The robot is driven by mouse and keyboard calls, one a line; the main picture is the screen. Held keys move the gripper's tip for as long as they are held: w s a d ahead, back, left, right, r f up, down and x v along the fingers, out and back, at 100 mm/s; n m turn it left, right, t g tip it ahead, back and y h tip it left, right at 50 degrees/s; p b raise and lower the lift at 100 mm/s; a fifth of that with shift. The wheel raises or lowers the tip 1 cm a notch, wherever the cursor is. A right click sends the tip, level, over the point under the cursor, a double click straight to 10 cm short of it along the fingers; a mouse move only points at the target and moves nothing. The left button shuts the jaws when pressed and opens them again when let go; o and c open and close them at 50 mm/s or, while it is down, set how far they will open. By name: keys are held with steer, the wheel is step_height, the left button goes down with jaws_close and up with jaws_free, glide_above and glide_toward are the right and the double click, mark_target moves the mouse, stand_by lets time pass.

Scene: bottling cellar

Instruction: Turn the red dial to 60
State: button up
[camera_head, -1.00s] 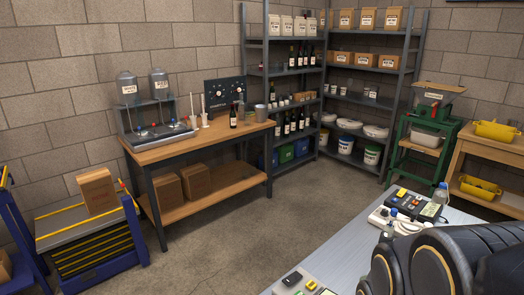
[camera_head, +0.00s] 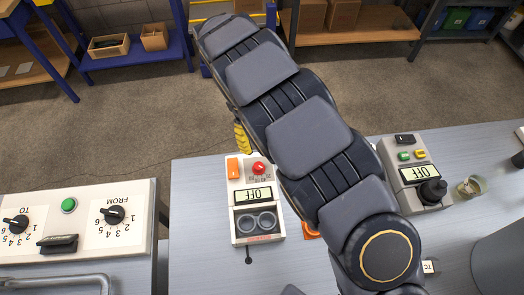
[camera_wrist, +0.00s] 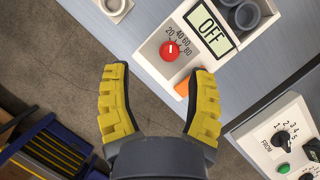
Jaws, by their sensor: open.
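The red dial (camera_head: 259,168) sits on a white device (camera_head: 237,207) with a display reading OFF (camera_head: 253,194), an orange button (camera_head: 233,168) and two dark round cups (camera_head: 256,222). In the wrist view the red dial (camera_wrist: 169,51) has a scale marked 20, 40, 60 and 80 along one side. My gripper (camera_wrist: 158,72) is open, its yellow-padded fingers spread below the dial in that view, with nothing between them. In the head view only a yellow finger (camera_head: 242,138) shows beside the device; my arm hides the rest.
A grey device (camera_head: 405,172) with a black knob and its own OFF display stands on the right, beside a small glass (camera_head: 471,187). A white panel (camera_head: 140,215) with FROM and TO knobs is at left. A blue cart shows beyond the table edge.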

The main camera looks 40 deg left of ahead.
mark_target(258, 165)
steer(key=shift+s+a+f+n, duration=0.5)
steer(key=shift+s+a+f, duration=0.35)
steer(key=shift+a, duration=0.1)
steer(key=x, duration=0.7)
steer(key=shift+d+f, duration=0.15)
steer(key=shift+f, duration=0.15)
jaws_close()
